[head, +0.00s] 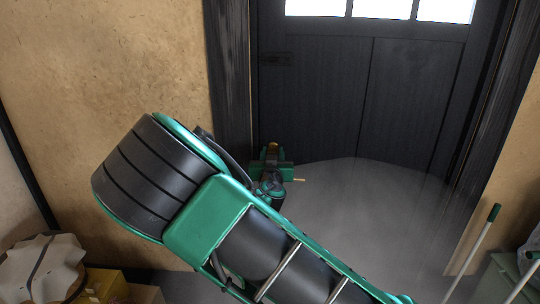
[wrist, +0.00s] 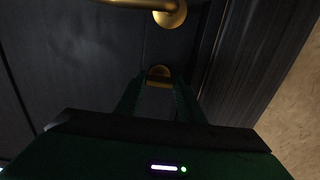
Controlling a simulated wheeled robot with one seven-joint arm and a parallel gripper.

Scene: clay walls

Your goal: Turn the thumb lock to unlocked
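The thumb lock (wrist: 158,72) is a small brass, rounded piece on the dark door (wrist: 75,55), in the middle of the wrist view. My gripper (wrist: 159,84) points at the door with its two green fingers apart, one on each side of the thumb lock. Dark gaps show between the brass and the fingers, so I see no clear grip. In the head view my gripper (head: 273,163) is small and low at the door's left side, partly hidden behind my arm. A brass spot shows there, but the lock's turn angle is too dark to read.
A brass lever handle (wrist: 168,13) sits close to the lock at the top of the wrist view. A dark door frame (head: 231,75) and clay wall (head: 110,60) stand left of the door. Boxes (head: 105,285) lie lower left. A broom-like pole (head: 474,240) leans at the right.

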